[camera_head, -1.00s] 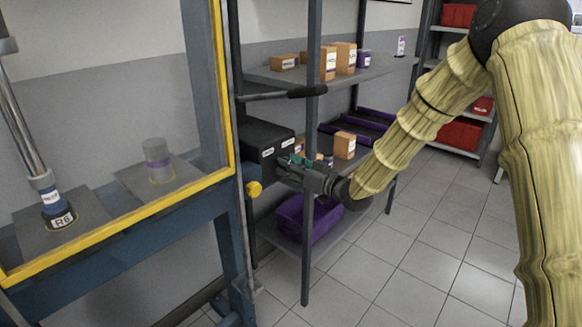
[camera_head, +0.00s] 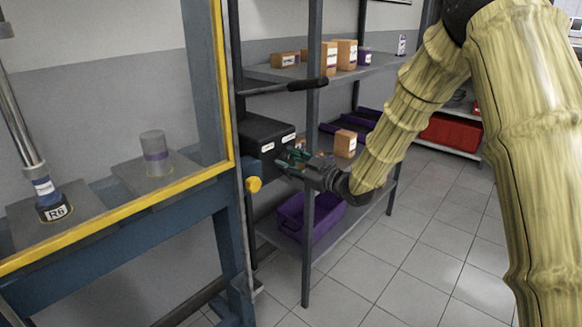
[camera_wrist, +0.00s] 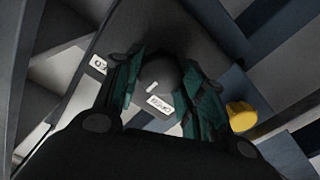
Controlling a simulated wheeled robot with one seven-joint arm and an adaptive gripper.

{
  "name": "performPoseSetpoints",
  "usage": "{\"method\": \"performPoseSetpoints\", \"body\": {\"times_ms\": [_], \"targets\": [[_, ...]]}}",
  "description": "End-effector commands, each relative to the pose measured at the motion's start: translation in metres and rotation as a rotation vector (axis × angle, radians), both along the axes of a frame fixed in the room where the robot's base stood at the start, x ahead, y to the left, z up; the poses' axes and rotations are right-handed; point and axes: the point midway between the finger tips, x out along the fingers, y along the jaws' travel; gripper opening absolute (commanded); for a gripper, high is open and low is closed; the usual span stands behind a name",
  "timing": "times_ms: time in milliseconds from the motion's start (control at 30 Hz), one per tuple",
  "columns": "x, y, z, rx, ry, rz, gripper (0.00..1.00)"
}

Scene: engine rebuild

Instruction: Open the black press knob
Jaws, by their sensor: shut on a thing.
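The black press knob (camera_wrist: 158,73) is a dark round knob with a white mark, seen in the wrist view between my teal fingers. It sits on a black box (camera_head: 262,128) with white labels on its front, mounted beside the press frame. My gripper (camera_wrist: 163,84) is shut on the knob, with one finger on each side. In the head view my gripper (camera_head: 289,157) is at the front of the box and hides the knob there. The label (camera_wrist: 160,104) beside the knob is partly visible in the wrist view.
The press frame (camera_head: 228,100) has a yellow edge and a yellow round knob (camera_head: 254,185) just below the box. A black-handled lever (camera_head: 308,85) sticks out above my gripper. A grey shelf post (camera_head: 308,255) stands close by the wrist. Open tiled floor lies to the right.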

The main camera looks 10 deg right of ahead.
Motion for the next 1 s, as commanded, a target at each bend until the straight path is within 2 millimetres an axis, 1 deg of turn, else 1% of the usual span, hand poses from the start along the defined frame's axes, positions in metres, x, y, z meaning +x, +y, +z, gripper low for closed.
{"method": "performPoseSetpoints", "body": {"times_ms": [100, 500, 733, 1000], "targets": [[0.0009, -0.0011, -0.0031, -0.087, -0.069, -0.003, 0.17], [0.0006, -0.0008, -0.0025, -0.35, -0.273, -0.003, 0.17], [0.0006, -0.001, -0.0011, -0.443, -0.346, -0.004, 0.17], [0.0006, -0.0012, -0.0003, -0.489, -0.381, -0.004, 0.17]]}}
